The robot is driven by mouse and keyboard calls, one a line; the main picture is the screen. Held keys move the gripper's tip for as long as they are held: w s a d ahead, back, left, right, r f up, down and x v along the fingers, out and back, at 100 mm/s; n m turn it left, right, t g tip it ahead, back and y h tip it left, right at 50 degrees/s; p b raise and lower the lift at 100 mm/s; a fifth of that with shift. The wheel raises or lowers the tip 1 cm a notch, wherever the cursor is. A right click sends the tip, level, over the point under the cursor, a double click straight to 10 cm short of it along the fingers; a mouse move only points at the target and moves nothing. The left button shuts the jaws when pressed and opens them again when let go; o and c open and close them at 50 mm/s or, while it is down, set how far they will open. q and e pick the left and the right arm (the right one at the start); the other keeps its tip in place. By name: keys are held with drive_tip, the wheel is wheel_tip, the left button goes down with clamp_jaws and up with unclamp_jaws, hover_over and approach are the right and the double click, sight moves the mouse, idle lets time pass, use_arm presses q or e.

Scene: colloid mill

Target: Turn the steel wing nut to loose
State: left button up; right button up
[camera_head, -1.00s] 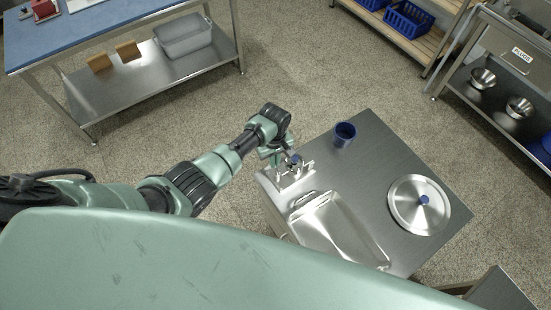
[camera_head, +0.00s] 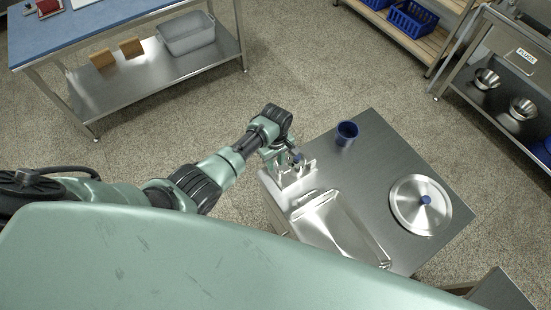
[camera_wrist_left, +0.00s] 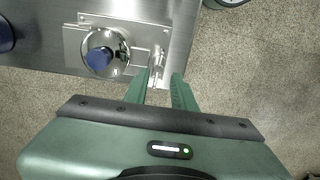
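In the left wrist view, a small bright steel fitting (camera_wrist_left: 158,60), which looks like the wing nut, stands at the right edge of a steel plate (camera_wrist_left: 72,48). In the head view, my left gripper (camera_head: 284,158) is at the table's left corner, and the wing nut is too small to make out. My right gripper is not in view.
A blue-topped bench (camera_head: 110,22) and shelves stand farther off. Speckled floor between them is clear.

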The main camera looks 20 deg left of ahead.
use_arm(q)
drive_tip(key=shift+w+r, duration=0.25)
drive_tip(key=shift+r, duration=0.2)
wheel_tip(320, 180, up, 7)
drive_tip(key=b, duration=0.1)
drive_tip(key=shift+s, duration=0.1)
idle(0.4)
